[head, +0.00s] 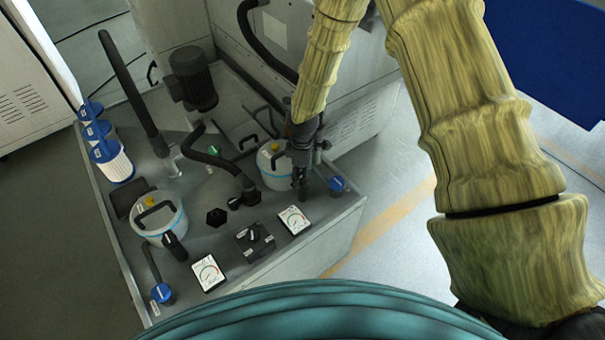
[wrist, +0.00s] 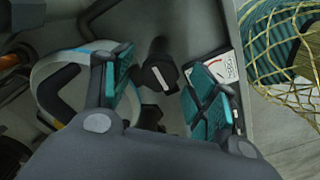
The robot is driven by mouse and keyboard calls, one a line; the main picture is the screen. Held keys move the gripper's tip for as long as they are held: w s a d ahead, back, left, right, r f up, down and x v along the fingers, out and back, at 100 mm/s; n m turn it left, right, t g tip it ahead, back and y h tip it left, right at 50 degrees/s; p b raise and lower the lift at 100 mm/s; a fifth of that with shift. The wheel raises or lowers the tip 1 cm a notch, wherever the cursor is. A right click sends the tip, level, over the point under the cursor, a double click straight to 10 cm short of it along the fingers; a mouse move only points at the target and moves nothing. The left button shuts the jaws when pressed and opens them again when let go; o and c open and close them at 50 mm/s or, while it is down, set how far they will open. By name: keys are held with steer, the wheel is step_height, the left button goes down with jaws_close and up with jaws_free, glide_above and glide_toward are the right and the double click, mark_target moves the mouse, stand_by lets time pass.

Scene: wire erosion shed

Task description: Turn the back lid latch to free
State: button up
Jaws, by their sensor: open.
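The back lidded canister (head: 272,172) is white with a blue band and stands near the bench's right edge; part of it shows at left in the wrist view (wrist: 48,82). A black latch (wrist: 160,74) with a white mark lies between my fingertips in the wrist view, beside this canister. My gripper (head: 300,188) points down at the canister's right side and hides the latch in the head view. In the wrist view my gripper (wrist: 160,88) has its teal pads apart on either side of the latch, with gaps visible; I cannot tell whether they touch it.
A front canister (head: 160,218) has a similar black latch (head: 174,246). Two dial gauges (head: 293,220) (head: 208,273) and a black switch box (head: 254,241) sit along the front. A blue-capped fitting (head: 338,185) stands close right of my gripper. Black hoses (head: 215,160) cross the bench.

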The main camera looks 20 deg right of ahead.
step_height(320, 180, up, 11)
steer(key=shift+r, duration=0.2)
stand_by(0.3)
stand_by(0.4)
steer(key=s+a+f+m+y, duration=0.15)
steer(key=s+f+m, duration=0.25)
steer(key=s+f, duration=0.65)
steer(key=s+d+f+m, duration=0.1)
steer(key=s+f+m, duration=0.2)
steer(key=s, duration=0.5)
steer(key=s+d+f+m+h, duration=0.1)
steer(key=s+d+f+m, duration=0.1)
steer(key=s, duration=0.7)
steer(key=s+d+f+m, duration=0.2)
steer(key=s+f+m, duration=0.2)
steer(key=s, duration=0.5)
step_height(320, 180, down, 2)
steer(key=shift+s+f+m, duration=0.1)
steer(key=shift+s+m, duration=0.15)
steer(key=shift+m, duration=0.05)
steer(key=shift+h, duration=0.25)
